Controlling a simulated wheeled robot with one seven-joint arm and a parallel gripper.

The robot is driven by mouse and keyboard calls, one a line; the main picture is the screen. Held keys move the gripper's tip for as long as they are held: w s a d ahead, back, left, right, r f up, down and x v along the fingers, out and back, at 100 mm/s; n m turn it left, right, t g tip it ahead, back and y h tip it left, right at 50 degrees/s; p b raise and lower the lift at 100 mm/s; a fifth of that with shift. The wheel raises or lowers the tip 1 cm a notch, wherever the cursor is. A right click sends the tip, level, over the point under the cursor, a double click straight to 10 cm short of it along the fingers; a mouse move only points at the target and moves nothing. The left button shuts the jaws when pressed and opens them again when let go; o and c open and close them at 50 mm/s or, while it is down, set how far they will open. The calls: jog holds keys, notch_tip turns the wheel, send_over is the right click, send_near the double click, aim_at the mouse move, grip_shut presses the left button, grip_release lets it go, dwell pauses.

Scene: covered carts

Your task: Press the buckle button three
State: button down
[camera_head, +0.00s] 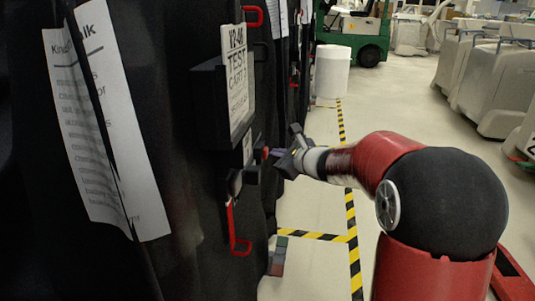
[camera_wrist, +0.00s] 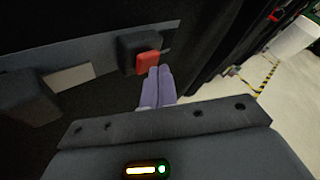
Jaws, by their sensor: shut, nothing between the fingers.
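A red buckle button (camera_head: 265,152) sits on a dark buckle block (camera_head: 252,172) on the black cart cover. In the wrist view the red button (camera_wrist: 147,63) stands out from its dark housing (camera_wrist: 138,46). My gripper (camera_head: 276,152) is right beside the button in the head view, its fingers together and empty. In the wrist view the pale purple fingertips (camera_wrist: 160,70) overlap the button's lower right edge. I cannot tell whether they touch it. No number shows on the button.
Black covered carts line the left side, with a box (camera_head: 209,105) and a test cart sign (camera_head: 238,75) above the buckle. A red strap handle (camera_head: 240,247) hangs below. Striped floor tape (camera_head: 352,230) and open floor lie right. A white bin (camera_head: 332,72) stands farther back.

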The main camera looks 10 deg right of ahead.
jog(key=shift+s+d, duration=0.1)
jog(key=shift+d, duration=0.3)
jog(key=d, duration=0.1)
jog(key=s+d, duration=0.1)
jog(key=d, duration=0.2)
jog(key=shift+s+d, duration=0.3)
jog(key=shift+d, duration=0.1)
jog(key=s+a+r+n+g+p, duration=0.1)
jog(key=s+a+n+g, duration=0.1)
jog(key=s+a+n, duration=0.3)
jog(key=s+a+r+n+g+p, duration=0.1)
jog(key=s+n+g, duration=0.1)
jog(key=s+n, duration=0.35)
jog(key=s+a+r+n+g, duration=0.1)
jog(key=s+a+n, duration=0.2)
jog(key=s, duration=0.5)
jog(key=s+d+f+n+g+h+p, duration=0.1)
jog(key=s+d+n+h, duration=0.2)
jog(key=s, duration=0.6)
jog(key=s+d+f+n+g+h+p, duration=0.1)
jog(key=s+d+n+h, duration=0.3)
jog(key=s+n, duration=0.4)
jog(key=shift+s+d+f, duration=0.2)
jog(key=shift+s+f, duration=0.15)
jog(key=shift+f, duration=0.25)
